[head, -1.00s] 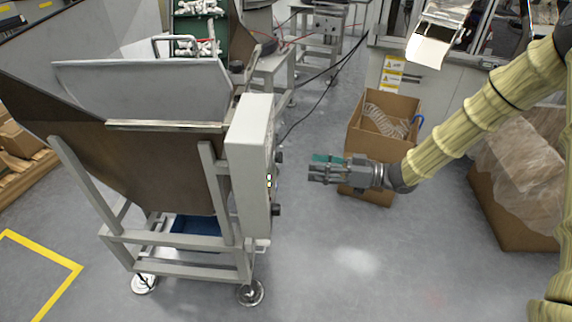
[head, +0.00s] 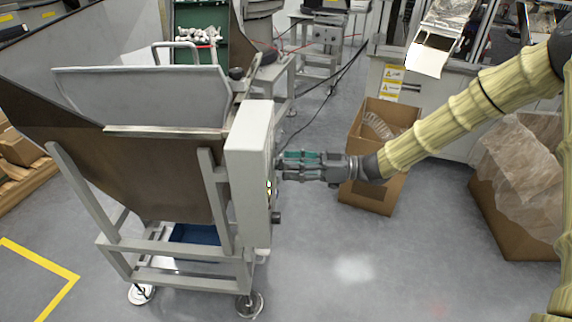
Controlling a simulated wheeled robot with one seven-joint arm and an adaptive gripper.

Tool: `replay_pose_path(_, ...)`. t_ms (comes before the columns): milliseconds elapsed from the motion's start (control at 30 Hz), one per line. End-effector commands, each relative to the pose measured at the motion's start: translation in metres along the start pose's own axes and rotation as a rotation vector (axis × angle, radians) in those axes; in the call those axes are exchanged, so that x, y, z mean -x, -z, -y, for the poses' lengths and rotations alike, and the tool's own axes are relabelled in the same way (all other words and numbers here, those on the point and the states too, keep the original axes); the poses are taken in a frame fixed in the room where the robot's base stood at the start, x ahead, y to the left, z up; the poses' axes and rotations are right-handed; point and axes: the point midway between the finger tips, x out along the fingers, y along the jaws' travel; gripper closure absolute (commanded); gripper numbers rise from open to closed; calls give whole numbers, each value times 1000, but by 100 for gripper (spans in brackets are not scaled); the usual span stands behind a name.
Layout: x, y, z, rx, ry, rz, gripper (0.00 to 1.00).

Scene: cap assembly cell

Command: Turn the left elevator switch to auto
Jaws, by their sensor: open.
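The left elevator (head: 160,172) is a brown hopper on a grey frame at the left. Its grey control box (head: 249,172) stands on the hopper's right side, with its control face turned right and seen nearly edge-on.
An open cardboard box (head: 372,190) stands on the floor behind my gripper. A larger box with plastic wrap (head: 518,190) is at the right. A blue bin (head: 195,234) sits under the hopper. The floor in front is clear.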

Motion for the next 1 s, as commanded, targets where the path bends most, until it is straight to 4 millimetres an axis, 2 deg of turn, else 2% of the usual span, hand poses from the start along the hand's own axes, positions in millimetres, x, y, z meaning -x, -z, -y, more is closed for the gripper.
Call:
replay_pose_path(200,-16,0,0,1,1,0,52)
replay_pose_path(533,-19,0,0,0,0,1,52)
replay_pose_path(567,-19,0,0,0,0,1,56)
replay_pose_path(800,-19,0,0,0,0,1,98)
replay_pose_path(1000,-19,0,0,8,0,1,98)
